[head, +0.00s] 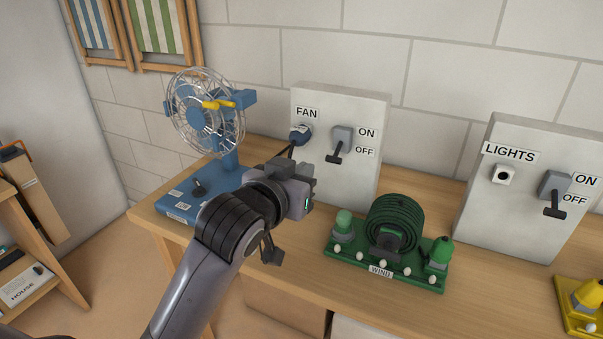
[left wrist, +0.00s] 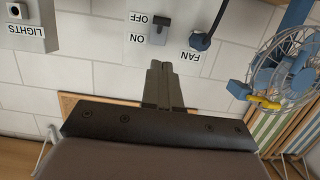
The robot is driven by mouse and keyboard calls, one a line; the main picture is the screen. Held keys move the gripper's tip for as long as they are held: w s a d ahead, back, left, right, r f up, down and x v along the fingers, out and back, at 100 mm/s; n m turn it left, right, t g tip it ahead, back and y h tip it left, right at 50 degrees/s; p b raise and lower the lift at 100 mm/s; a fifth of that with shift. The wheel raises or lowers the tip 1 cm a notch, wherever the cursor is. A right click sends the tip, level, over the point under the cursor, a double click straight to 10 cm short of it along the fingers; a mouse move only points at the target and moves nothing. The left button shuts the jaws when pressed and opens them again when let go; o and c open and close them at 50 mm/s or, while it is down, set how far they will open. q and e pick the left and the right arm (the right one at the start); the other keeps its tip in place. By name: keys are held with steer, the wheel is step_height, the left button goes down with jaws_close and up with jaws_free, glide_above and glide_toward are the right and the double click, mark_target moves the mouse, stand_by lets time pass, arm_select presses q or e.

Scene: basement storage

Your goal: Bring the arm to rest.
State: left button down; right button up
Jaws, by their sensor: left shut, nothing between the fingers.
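My left gripper (head: 298,185) is in front of the grey FAN panel (head: 352,182), above the workbench, with its arm coming in from the lower left. In the left wrist view, which is upside down, its two fingers (left wrist: 160,72) are together and hold nothing. They point toward the panel and appear apart from it. The head view hides most of the fingers behind the gripper body. The FAN switch (head: 341,146) has its lever down, by OFF. A dark plug (head: 300,133) with a cable sits in the FAN socket. My right gripper is in neither view.
A blue caged fan (head: 228,155) stands at the bench's left end. A green coil device marked WIND (head: 396,255) is right of my gripper. A LIGHTS panel (head: 520,215) and yellow device (head: 582,300) stand farther right. A wooden shelf (head: 48,235) is at left.

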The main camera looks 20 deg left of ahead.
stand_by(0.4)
arm_select(q)
steer(key=s+f+g, duration=0.1)
steer(key=s+f, duration=0.1)
steer(key=f, duration=0.4)
steer(key=s+f+m+g, duration=0.1)
steer(key=s+f, duration=0.1)
steer(key=f, duration=0.5)
steer(key=s+f+g+h+p, duration=0.1)
steer(key=s+f, duration=0.1)
steer(key=f, duration=0.5)
steer(key=shift+s+d+f+m, duration=0.1)
steer(key=shift+s+d+m, duration=0.05)
steer(key=shift+s+m, duration=0.2)
steer(key=s+a+f+g, duration=0.1)
steer(key=s+f+g, duration=0.1)
steer(key=s+f, duration=1.1)
steer(key=shift+s+h+p, duration=0.3)
steer(key=shift+s+p, duration=0.05)
steer(key=shift+s, duration=0.4)
